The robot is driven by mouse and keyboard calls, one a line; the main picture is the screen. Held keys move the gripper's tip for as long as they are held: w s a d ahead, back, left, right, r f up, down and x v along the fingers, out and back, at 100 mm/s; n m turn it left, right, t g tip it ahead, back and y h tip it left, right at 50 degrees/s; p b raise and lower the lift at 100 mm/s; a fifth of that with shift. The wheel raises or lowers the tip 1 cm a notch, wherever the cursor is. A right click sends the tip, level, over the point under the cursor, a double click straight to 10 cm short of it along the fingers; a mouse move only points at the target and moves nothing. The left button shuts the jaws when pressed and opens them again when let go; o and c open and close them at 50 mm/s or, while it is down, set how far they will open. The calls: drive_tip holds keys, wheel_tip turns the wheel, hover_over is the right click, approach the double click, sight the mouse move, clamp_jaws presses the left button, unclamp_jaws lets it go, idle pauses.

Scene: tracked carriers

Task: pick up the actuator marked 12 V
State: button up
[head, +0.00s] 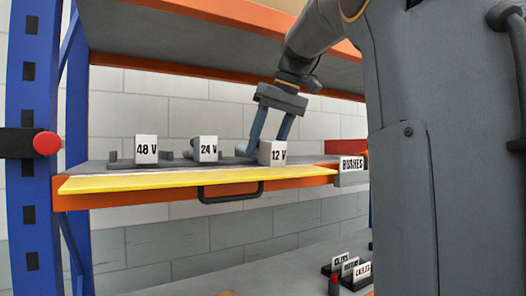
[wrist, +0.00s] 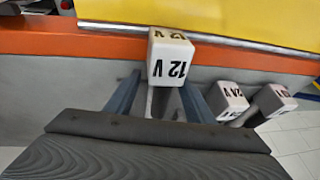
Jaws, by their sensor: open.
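The actuator marked 12 V (head: 272,153) has a white block-shaped end and sits at the right of the row on the shelf. In the wrist view its white end (wrist: 171,58) lies just beyond my fingertips, and a grey part of it shows between the fingers. My gripper (head: 267,140) is open and reaches down at the actuator from above, one finger to each side. Contact cannot be told. The actuators marked 24 V (head: 206,149) and 48 V (head: 146,150) stand to its left.
The shelf has a yellow front strip (head: 130,182) with a dark handle (head: 231,192) below it. A sign marked BUSHES (head: 352,163) stands at the right end. An orange-edged shelf (head: 220,74) hangs above. A blue post (head: 32,150) with a red knob (head: 46,143) is at left.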

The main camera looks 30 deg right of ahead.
drive_tip(key=shift+c, duration=0.3)
clamp_jaws()
drive_tip(key=shift+r, duration=0.1)
